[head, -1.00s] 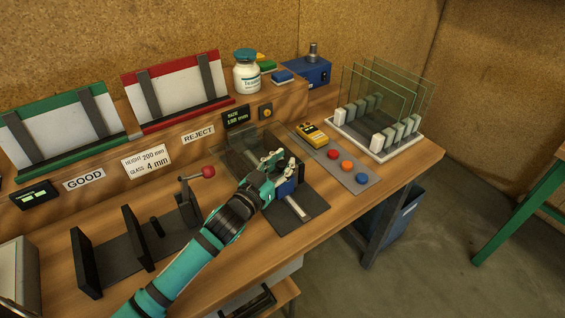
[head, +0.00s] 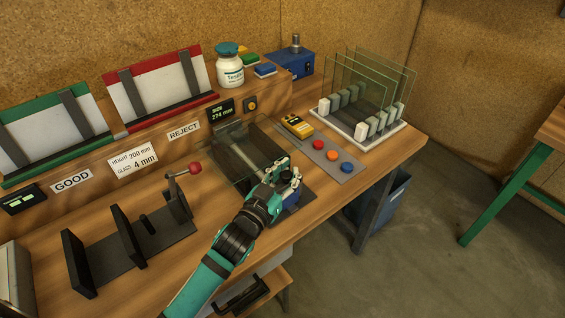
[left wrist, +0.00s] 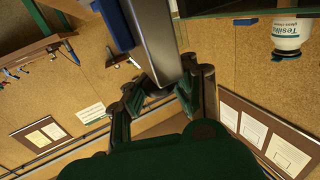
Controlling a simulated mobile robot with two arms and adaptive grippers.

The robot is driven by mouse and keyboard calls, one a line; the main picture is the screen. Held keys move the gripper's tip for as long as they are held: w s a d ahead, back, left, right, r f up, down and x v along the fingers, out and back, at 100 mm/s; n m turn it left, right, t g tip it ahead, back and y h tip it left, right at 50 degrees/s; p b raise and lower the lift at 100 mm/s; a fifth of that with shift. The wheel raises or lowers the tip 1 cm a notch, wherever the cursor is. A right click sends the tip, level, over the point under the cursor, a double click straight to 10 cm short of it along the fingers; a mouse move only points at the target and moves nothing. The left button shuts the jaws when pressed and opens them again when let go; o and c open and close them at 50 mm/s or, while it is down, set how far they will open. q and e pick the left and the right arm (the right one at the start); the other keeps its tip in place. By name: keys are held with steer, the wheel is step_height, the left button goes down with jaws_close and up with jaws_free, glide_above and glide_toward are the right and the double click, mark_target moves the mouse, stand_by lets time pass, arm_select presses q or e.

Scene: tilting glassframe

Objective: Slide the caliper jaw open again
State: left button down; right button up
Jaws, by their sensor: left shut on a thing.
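The caliper (head: 310,186) lies on the bench on a dark plate, with a blue sliding jaw (head: 294,199) at its front end. A clear glass pane (head: 232,160) lies over its rear part. My left gripper (head: 284,178) is shut at the sliding jaw and partly covers it. In the left wrist view a dark grey bar (left wrist: 153,40) of the jaw runs between the fingers, with a blue part (left wrist: 112,25) beside it. The size display (head: 221,111) reads about 274 mm. My right gripper is not in view.
A button panel (head: 335,172) and yellow device (head: 297,125) lie right of the caliper. A glass rack (head: 390,142) stands at the right edge. A black fixture with a red-knobbed lever (head: 195,168) stands to the left. A white bottle (head: 230,72) stands on the ledge.

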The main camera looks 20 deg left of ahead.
arm_select(q)
steer(key=shift+w+a+f, duration=0.15)
steer(key=shift+a+f, duration=0.15)
steer(key=shift+a, duration=0.15)
steer(key=c, duration=1.5)
jaws_free()
steer(key=shift+c, duration=0.2)
steer(key=o, duration=0.4)
steer(key=shift+s+a+r, duration=0.25)
steer(key=shift+s, duration=0.1)
steer(key=shift+o, duration=0.4)
steer(key=shift+d, duration=0.1)
steer(key=shift+w+d, duration=0.1)
steer(key=shift+w, duration=0.05)
steer(key=v, duration=1.2)
